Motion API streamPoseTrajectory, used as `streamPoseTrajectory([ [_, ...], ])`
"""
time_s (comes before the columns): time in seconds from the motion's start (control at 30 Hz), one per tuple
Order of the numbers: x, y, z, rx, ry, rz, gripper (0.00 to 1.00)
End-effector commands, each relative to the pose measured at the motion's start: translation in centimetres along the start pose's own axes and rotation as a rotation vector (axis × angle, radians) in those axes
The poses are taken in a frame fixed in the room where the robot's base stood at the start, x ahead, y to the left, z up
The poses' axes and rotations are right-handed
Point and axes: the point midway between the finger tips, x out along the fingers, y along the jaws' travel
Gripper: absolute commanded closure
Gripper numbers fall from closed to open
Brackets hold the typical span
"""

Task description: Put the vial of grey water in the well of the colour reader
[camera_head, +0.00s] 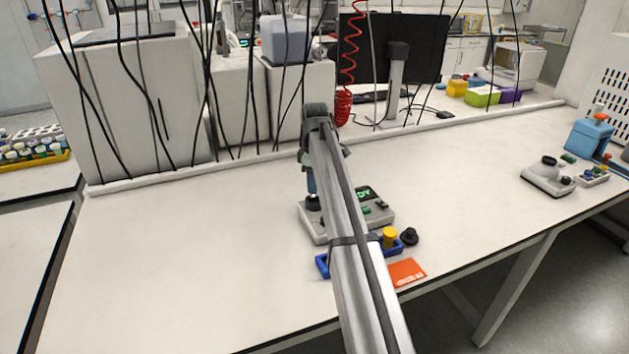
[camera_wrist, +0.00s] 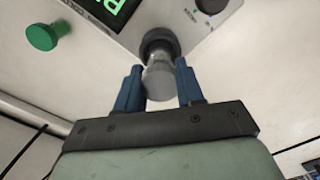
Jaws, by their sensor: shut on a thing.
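The vial of grey water (camera_wrist: 159,82) is between the two blue fingers of my gripper (camera_wrist: 160,88) in the wrist view, which are shut on it. Its far end meets the dark ring of the well (camera_wrist: 160,40) on the colour reader (camera_wrist: 202,45); how deep it sits I cannot tell. In the head view the reader (camera_head: 318,229) is a pale box with a green-lettered screen, partly behind my arm. My gripper (camera_head: 311,184) is over its left part, at the dark well ring (camera_head: 312,202). The vial is hard to make out there.
A blue rack (camera_head: 322,264) with a yellow-topped item (camera_head: 389,236) stands in front of the reader, partly behind my arm. A black knob-like piece (camera_head: 409,237) and an orange card (camera_head: 406,272) lie nearby. Dark cables hang at the back. The bench (camera_head: 180,260) is clear on the left.

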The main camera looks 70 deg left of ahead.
Motion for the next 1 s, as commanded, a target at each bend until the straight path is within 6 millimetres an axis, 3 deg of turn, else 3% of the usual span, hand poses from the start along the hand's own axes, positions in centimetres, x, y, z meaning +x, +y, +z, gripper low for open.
streamPoseTrajectory([
  [1.0,3.0,0.0,0.0,0.0,0.0,0.0,0.92],
])
